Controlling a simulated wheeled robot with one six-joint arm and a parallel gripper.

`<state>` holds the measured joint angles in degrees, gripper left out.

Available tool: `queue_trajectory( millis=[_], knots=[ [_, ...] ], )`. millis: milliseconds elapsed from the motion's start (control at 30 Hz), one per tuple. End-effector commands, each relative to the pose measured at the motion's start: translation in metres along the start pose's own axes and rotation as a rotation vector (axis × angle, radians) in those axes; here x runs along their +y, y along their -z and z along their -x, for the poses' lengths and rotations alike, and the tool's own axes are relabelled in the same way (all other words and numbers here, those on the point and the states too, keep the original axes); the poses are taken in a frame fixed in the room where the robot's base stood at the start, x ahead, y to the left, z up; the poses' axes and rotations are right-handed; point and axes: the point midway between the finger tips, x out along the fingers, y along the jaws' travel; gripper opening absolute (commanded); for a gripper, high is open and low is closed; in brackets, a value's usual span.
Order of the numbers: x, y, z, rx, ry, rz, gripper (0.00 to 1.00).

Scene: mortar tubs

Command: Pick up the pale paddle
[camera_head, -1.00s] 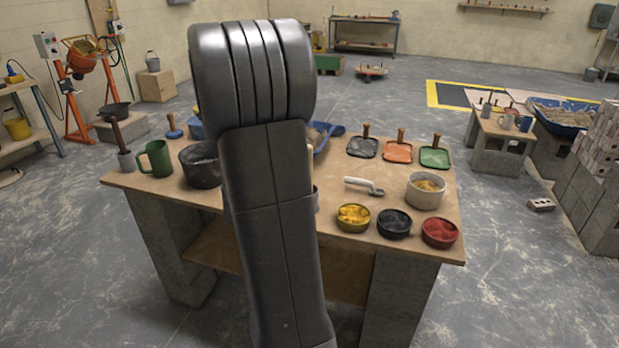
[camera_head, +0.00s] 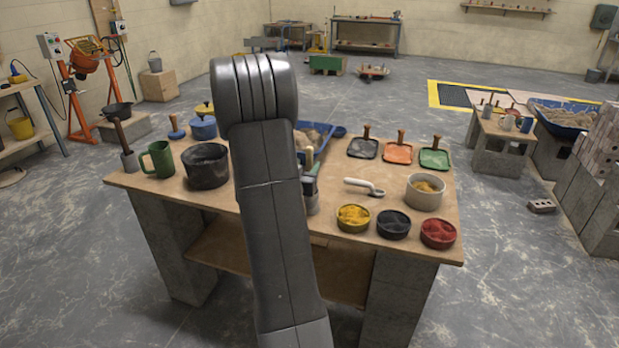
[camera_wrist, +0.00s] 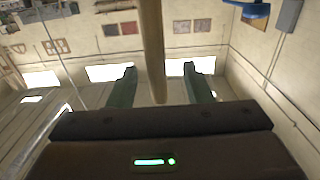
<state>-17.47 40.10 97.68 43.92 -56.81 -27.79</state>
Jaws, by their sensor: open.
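The pale paddle shows as a pale wooden stick (camera_head: 309,158) upright at a grey cup (camera_head: 313,203), just right of my arm in the head view. Its lower part is hidden. In the wrist view a long pale wooden shaft (camera_wrist: 151,35), seemingly the same paddle, runs down between my fingers. My gripper (camera_wrist: 159,68) is open, with one green finger on each side of the shaft and visible gaps to it. In the head view my gripper is mostly hidden behind my arm.
Close by on the table (camera_head: 330,228) are a black bucket (camera_head: 206,167), a green mug (camera_head: 158,160), a blue tray (camera_head: 330,131) of rubble, a trowel (camera_head: 365,186) and a white tub (camera_head: 425,192). Bowls of yellow, black and red material line the front right.

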Motion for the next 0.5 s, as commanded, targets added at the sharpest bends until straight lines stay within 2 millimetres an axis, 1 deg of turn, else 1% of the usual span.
queue_trajectory(
  millis=[200, 300, 400, 500],
  knots=[
    [0.004, -0.003, -0.031, 0.0, -0.001, 0.0, 0.45],
    [0.004, -0.003, -0.043, 0.001, -0.001, -0.001, 0.45],
    [0.004, -0.004, -0.048, 0.0, -0.001, 0.0, 0.45],
    [0.004, -0.004, -0.048, 0.0, 0.0, 0.0, 0.45]
  ],
)
